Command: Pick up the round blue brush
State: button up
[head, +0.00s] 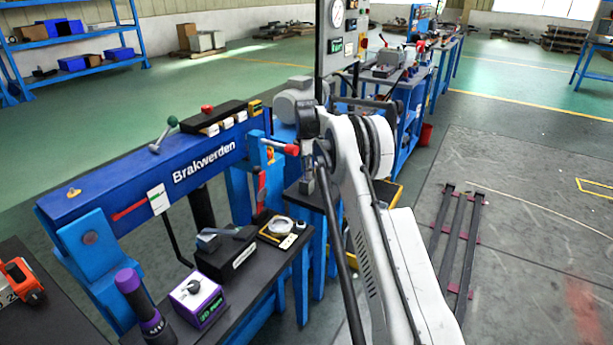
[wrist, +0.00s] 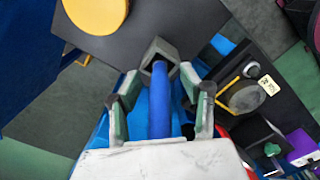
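In the wrist view, a blue rounded cylinder (wrist: 160,100), possibly the round blue brush, lies lengthwise between the two fingers of my gripper (wrist: 160,92). Its far end reaches a square grey holder or socket (wrist: 159,52). My gripper is open, with a visible gap between each finger and the blue cylinder. Its near end is hidden behind the gripper body. I cannot tell how far below the fingertips it is. In the head view, my white arm hides the gripper's work area, and I cannot make out the brush there.
A yellow disc (wrist: 95,13) shows in the wrist view. Floor at right is mostly open.

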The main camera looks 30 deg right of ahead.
grip_shut()
